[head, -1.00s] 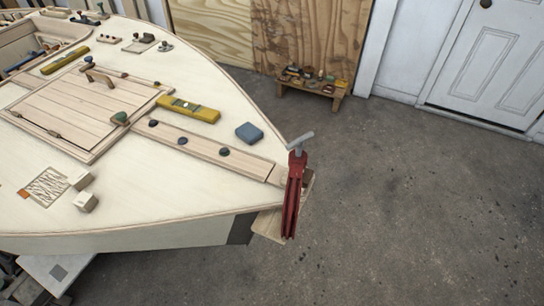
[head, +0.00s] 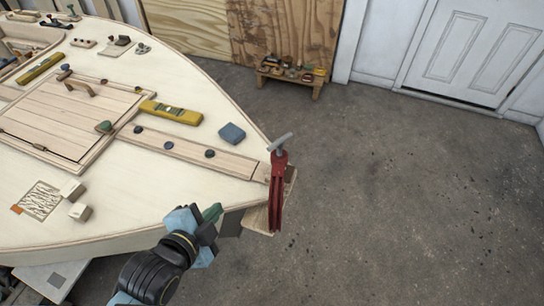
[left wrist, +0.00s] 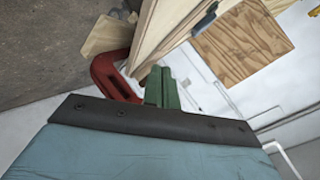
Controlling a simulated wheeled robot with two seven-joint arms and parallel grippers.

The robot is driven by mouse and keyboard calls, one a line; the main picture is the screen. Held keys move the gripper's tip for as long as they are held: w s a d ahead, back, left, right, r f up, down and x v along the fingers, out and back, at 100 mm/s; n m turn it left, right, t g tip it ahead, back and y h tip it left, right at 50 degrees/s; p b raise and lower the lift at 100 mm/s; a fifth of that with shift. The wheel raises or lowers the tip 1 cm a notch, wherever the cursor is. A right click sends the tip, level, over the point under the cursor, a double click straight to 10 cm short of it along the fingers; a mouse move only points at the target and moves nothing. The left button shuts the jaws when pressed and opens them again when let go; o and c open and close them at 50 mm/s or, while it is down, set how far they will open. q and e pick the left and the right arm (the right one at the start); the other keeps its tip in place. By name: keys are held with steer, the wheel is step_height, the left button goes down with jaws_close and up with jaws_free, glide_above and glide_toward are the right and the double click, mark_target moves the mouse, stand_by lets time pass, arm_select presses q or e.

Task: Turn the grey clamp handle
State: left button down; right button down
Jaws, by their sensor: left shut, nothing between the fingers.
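The grey clamp handle (head: 280,143) is a T-shaped bar on top of the red clamp (head: 277,190), which grips the pointed bow end of the plywood hull (head: 130,215). My left gripper (head: 213,213), with green fingers, is shut and empty. It is beside the hull's edge, left of and lower than the clamp in the head view, apart from the handle. My right gripper is not in view.
A blue block (head: 231,133), a yellow level (head: 171,112) and a wooden strip with dark knobs (head: 190,150) lie on the deck near the bow. A low wooden stool (head: 291,78) holding small items stands by the wall. The floor right of the clamp is clear.

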arm_select(q)
steer(key=w+d+r+m+t+h, duration=0.1)
steer(key=d+r+m+t+h, duration=0.25)
steer(key=m, duration=0.25)
steer(key=m+h, duration=0.2)
steer(key=m, duration=0.3)
glide_toward(280, 143)
steer(key=w+d+f, duration=0.1)
steer(key=w+d, duration=0.2)
steer(key=shift+w+d+f+t, duration=0.1)
steer(key=shift+w+d+t, duration=0.25)
steer(key=shift+w, duration=0.2)
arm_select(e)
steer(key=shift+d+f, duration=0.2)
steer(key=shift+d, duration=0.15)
arm_select(q)
steer(key=shift+a+h, duration=0.15)
steer(key=shift+h, duration=0.2)
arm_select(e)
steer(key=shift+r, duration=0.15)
